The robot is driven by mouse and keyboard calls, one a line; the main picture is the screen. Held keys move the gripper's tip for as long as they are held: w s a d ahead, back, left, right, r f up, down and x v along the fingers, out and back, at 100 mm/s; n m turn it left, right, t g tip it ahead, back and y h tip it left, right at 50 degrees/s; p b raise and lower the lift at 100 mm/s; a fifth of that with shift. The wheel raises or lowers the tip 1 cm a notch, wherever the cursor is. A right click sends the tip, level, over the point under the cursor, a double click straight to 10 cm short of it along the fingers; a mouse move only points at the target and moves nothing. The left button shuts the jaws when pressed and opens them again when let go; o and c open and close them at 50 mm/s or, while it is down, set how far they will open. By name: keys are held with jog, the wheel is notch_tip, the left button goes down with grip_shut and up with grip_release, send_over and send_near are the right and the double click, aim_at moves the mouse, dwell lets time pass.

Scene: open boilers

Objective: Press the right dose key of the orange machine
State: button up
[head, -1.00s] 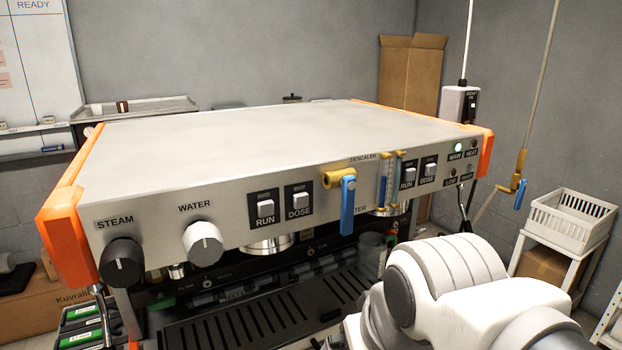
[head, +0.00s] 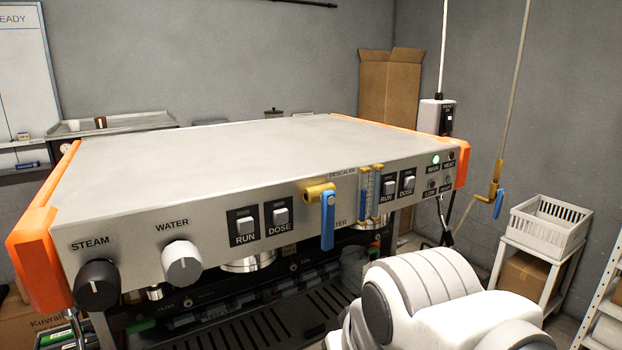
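The orange machine (head: 39,250) is a wide steel box with orange end panels, in the middle of the head view. Its front panel has two pairs of RUN and DOSE keys. The right DOSE key (head: 408,183) is a pale rocker on a black plate, right of the right RUN key (head: 389,188). The left DOSE key (head: 280,217) is beside the left RUN key (head: 244,226). My white arm is at the lower right, in front of the machine and below the right keys. My gripper is not in view.
A blue-handled brass valve (head: 327,218) sticks out of the panel left of the right keys. Black STEAM and pale WATER (head: 182,262) knobs stick out at the left. A hanging brass valve (head: 495,185), a white basket (head: 548,228) and a cardboard box (head: 389,90) stand to the right and behind.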

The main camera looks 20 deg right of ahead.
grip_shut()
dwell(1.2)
